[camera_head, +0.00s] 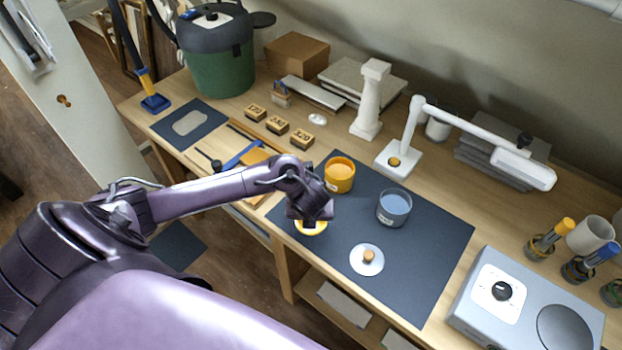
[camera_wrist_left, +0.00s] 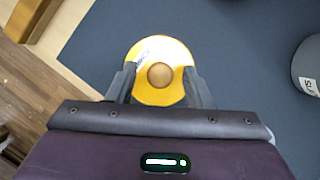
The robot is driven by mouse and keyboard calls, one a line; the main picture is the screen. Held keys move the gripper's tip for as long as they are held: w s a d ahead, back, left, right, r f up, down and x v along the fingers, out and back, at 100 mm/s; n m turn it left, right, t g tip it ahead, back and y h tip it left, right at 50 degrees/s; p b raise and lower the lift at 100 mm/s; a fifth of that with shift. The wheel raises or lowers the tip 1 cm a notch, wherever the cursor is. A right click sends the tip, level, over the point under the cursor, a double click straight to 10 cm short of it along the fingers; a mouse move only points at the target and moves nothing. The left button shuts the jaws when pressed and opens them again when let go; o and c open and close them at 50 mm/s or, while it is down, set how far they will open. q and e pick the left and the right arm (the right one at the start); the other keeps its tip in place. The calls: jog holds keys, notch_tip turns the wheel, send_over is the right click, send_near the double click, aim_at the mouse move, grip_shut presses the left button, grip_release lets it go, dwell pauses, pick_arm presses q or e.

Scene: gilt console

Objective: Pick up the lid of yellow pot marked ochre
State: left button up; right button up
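The yellow lid with a round wooden knob (camera_wrist_left: 160,75) lies on the dark mat. Its rim (camera_wrist_left: 174,49) bears small lettering too blurred to read. In the head view the lid (camera_head: 311,230) is partly hidden under my left gripper (camera_head: 309,214). In the left wrist view that gripper (camera_wrist_left: 160,88) is open, with one finger on each side of the lid and the knob between them. I cannot tell whether the fingers touch the lid. The yellow pot (camera_head: 340,177) stands open on the mat behind the gripper. My right gripper is not in view.
A blue-grey pot (camera_head: 393,208) stands right of the yellow pot. A pale lid with a wooden knob (camera_head: 366,259) lies nearer the front edge. The right of the dark mat (camera_head: 430,245) is clear. A white lamp (camera_head: 398,160) stands behind the pots.

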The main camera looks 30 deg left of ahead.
pick_arm(q)
jog(key=c, duration=0.9)
notch_tip(320, 180, up, 20)
jog(key=p, duration=0.8)
jog(key=shift+d, duration=0.15)
